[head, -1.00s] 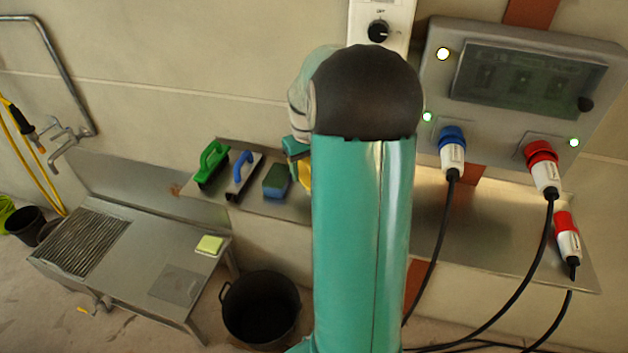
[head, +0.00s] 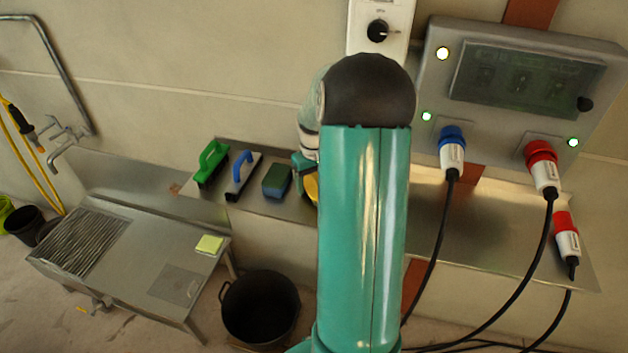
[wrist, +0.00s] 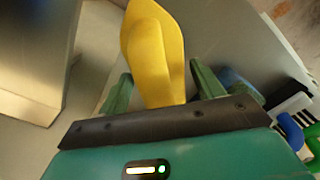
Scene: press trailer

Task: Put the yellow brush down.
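The yellow brush (wrist: 155,50) stands out from between the two green fingers of my gripper (wrist: 162,90) in the wrist view. My gripper appears shut on it; the part deepest between the fingers is hidden by the gripper body. In the head view only a sliver of the yellow brush (head: 312,190) shows, beside my arm, over the metal shelf (head: 400,205). My arm hides the rest of it, and I cannot tell whether it touches the shelf.
On the shelf's left part stand a green-handled tool (head: 211,162), a blue-handled tool (head: 241,175) and a blue-green sponge block (head: 277,181). A grey socket box (head: 520,85) with plugs and hanging black cables is at right. A black bucket (head: 262,310) stands below.

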